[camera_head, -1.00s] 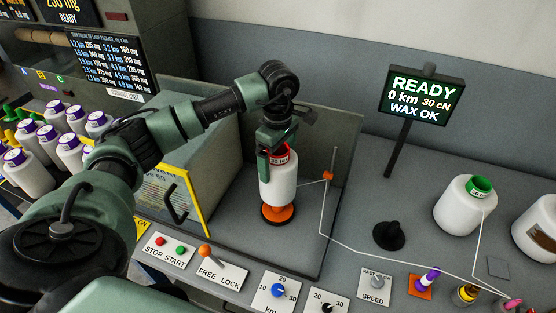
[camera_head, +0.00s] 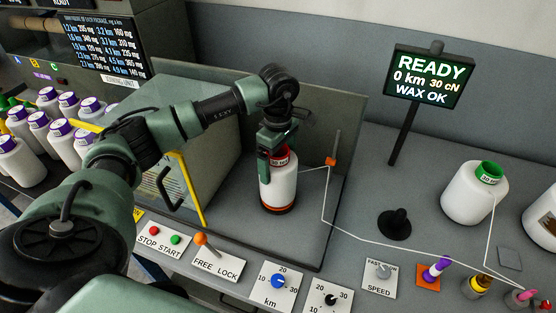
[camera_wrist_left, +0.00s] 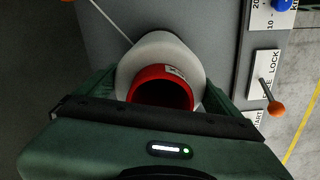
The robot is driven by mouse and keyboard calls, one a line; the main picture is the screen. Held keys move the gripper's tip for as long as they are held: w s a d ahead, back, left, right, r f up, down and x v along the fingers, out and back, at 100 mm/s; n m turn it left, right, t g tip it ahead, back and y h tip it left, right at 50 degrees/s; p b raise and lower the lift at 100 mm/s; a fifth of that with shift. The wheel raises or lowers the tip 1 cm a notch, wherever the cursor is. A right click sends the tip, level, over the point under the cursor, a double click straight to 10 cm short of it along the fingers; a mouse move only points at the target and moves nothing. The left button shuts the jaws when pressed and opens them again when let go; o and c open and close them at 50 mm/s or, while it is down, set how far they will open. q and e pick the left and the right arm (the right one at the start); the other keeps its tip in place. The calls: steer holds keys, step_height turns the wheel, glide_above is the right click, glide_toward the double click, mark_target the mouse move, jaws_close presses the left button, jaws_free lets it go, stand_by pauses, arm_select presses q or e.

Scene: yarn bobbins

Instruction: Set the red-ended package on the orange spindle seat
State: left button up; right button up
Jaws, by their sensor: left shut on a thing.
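The red-ended package (camera_head: 279,188) is a white bobbin with a red top ring, upright at the middle of the head view. My left gripper (camera_head: 270,158) is shut on it from above, near the red end. In the left wrist view the package (camera_wrist_left: 160,52) sits between the fingers, with its hollow red end (camera_wrist_left: 162,88) facing the camera. The orange spindle seat (camera_head: 277,209) shows only as a thin rim under the package; the rest is hidden. The package base appears down at the seat. My right gripper is not in view.
A glass panel stands behind the package, and a cover with a yellow edge (camera_head: 191,190) stands to its left. An orange thread guide (camera_head: 330,161) is to its right. A green-ended package (camera_head: 474,193) stands at right. Purple-ended packages (camera_head: 62,140) fill the far left. A free/lock lever (camera_head: 201,239) is in front.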

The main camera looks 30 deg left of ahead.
arm_select(q)
steer(key=shift+f+b, duration=0.35)
steer(key=shift+f, duration=0.15)
stand_by(0.3)
steer(key=o, duration=1.7)
steer(key=shift+r+b, duration=0.95)
steer(key=shift+r, duration=2.95)
